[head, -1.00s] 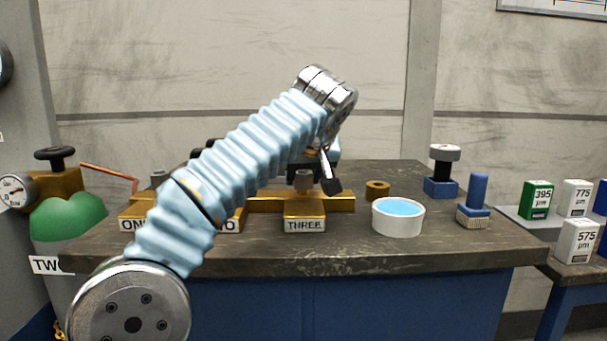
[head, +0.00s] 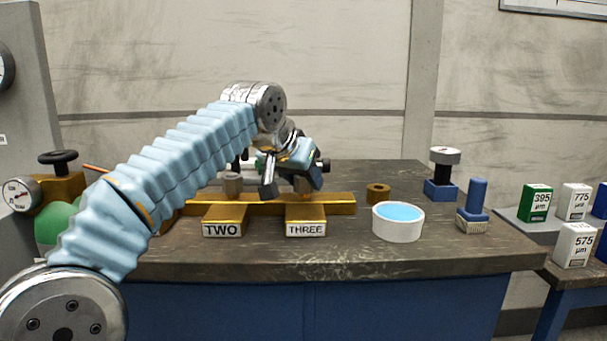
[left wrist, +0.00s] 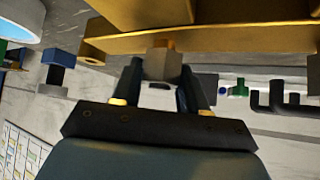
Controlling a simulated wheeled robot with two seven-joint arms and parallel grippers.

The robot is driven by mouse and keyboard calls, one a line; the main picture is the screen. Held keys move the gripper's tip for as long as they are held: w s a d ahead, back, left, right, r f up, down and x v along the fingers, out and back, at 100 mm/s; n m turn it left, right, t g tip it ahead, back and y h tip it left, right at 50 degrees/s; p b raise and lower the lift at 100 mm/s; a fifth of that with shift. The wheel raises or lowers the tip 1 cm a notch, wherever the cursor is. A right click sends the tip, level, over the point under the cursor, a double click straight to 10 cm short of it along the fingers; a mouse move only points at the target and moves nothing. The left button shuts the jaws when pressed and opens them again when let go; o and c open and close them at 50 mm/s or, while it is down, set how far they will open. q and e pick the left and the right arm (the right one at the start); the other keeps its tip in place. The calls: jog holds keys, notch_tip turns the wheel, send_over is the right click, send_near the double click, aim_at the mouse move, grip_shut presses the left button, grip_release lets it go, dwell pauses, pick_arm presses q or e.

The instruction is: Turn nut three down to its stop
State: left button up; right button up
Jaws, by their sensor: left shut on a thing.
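A brass bar (head: 265,202) on the bench has blocks labelled TWO (head: 223,228) and THREE (head: 305,229). Nut three (head: 303,184), a small grey-brown block, sits above the THREE block, partly hidden by my gripper. My left gripper (head: 287,182) comes down at it from above, one dark finger showing on its left side. In the left wrist view, the two fingers of my left gripper (left wrist: 160,80) are shut on nut three (left wrist: 163,62), below the brass bar in that picture. My right gripper is not in view.
The bench front is clear.

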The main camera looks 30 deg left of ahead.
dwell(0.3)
pick_arm(q)
jog(key=o, duration=1)
jog(key=shift+c, duration=0.2)
jog(key=p+v, duration=0.2)
jog(key=v, duration=1.2)
jog(key=shift+a+p, duration=0.15)
jog(key=shift+p, duration=0.2)
jog(key=shift+w+f, duration=0.1)
